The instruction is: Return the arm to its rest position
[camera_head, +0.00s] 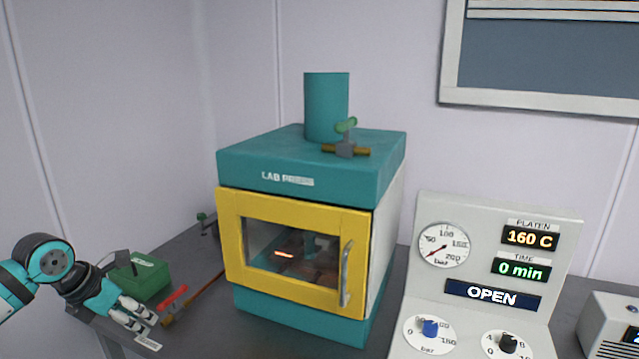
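My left arm comes in from the left edge in the head view. Its gripper (142,318) is low over the left front part of the bench, in front of a green box and just left of a red-handled tool. The fingertips point to the lower right. The fingers are small here, and I cannot tell whether they are apart or closed. I see no object clearly held between them. My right gripper is not in view.
A teal lab press (310,160) with a shut yellow-framed door (233,235) stands mid-bench. A control panel (500,215) reads 160 C, 0 min and OPEN. The green box (148,278) and red-handled tool (173,297) lie close to my gripper. A grey device (608,320) sits at right.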

